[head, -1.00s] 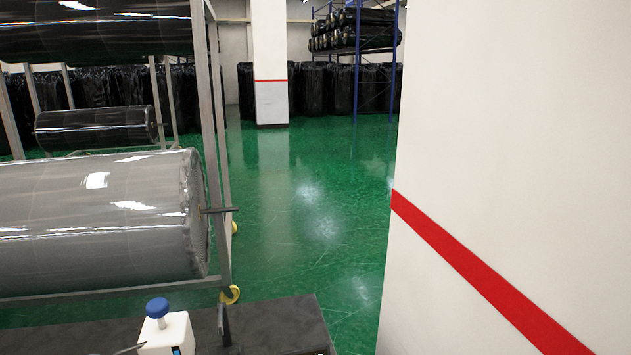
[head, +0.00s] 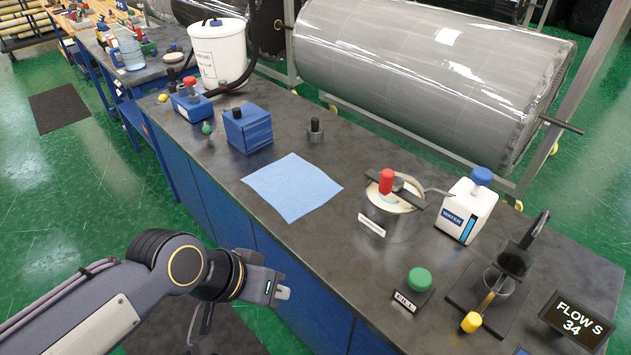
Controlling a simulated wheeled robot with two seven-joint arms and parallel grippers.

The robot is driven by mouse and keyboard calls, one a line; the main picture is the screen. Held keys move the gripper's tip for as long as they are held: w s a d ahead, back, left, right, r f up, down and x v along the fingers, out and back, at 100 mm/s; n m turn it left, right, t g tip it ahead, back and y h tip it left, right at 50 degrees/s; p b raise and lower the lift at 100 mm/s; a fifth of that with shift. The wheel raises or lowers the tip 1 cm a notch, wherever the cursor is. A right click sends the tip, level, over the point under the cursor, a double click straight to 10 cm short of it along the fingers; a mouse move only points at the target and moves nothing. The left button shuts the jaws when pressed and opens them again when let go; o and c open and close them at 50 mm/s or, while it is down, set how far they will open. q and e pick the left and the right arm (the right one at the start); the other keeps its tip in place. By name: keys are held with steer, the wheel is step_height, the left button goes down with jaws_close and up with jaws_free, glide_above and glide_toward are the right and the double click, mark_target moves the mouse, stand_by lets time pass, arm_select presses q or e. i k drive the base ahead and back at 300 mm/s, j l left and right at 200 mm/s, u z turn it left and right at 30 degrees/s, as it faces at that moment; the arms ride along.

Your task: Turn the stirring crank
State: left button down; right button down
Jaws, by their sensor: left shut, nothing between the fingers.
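A round metal pot (head: 392,222) stands on the dark workbench, with a small label on its front. A dark bar crosses its top, and a red upright knob (head: 386,181) stands on the bar, the likely crank handle. My left gripper (head: 283,293) is shut and empty, in front of the bench's near edge, to the lower left of the pot and well apart from it. My right gripper is not in view.
A white WATER jug (head: 465,212) stands right of the pot. A green button (head: 419,280), a dark stand (head: 497,285) and a FLOW S display (head: 577,318) are nearer right. A blue cloth (head: 292,187) lies left; blue boxes (head: 248,130) stand beyond.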

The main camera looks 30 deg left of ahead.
mark_target(388, 183)
steer(key=j+u, duration=0.1)
steer(key=u, duration=0.25)
steer(key=i+j, duration=0.15)
steer(key=j, duration=0.2)
steer(key=i+j, duration=0.1)
steer(key=j, duration=0.2)
steer(key=i+j, duration=0.15)
steer(key=j, duration=0.2)
steer(key=i+j, duration=0.15)
steer(key=j, duration=0.2)
steer(key=u, duration=0.05)
